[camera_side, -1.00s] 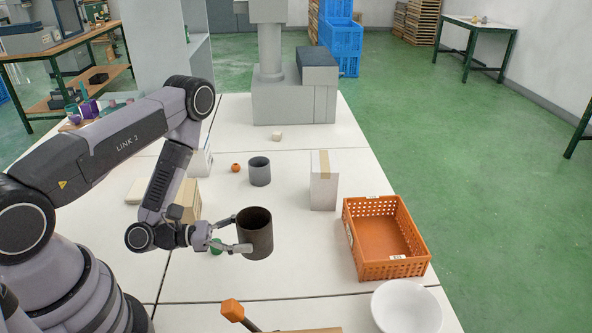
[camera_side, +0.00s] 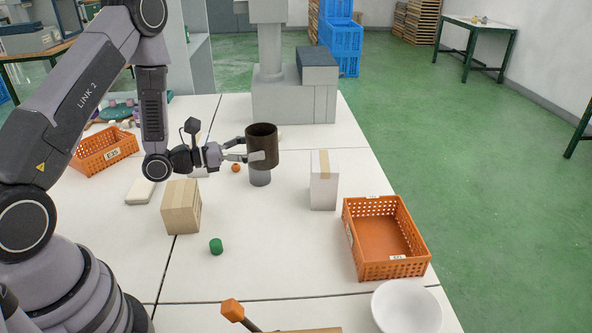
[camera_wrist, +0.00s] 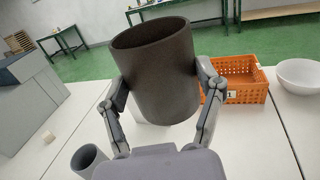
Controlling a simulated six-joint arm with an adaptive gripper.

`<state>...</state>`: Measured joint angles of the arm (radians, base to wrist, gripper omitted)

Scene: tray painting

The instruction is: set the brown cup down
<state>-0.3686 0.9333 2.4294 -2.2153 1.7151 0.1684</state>
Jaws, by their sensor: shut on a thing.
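The brown cup (camera_side: 262,147) is dark, upright and open at the top in the side view. My gripper (camera_side: 246,157) is shut on its sides and holds it up off the table. In the wrist view the cup (camera_wrist: 158,80) sits between the two fingers of my gripper (camera_wrist: 163,100) and looks tilted in the picture. In the side view it overlaps the top of a grey cup (camera_side: 260,177) that stands on the table behind it.
The white table (camera_side: 262,265) has clear room in its middle. A white box (camera_side: 324,182), an orange crate (camera_side: 370,268) and a white bowl (camera_side: 405,308) stand to the right. A small orange ball (camera_side: 236,168) lies left of the grey cup.

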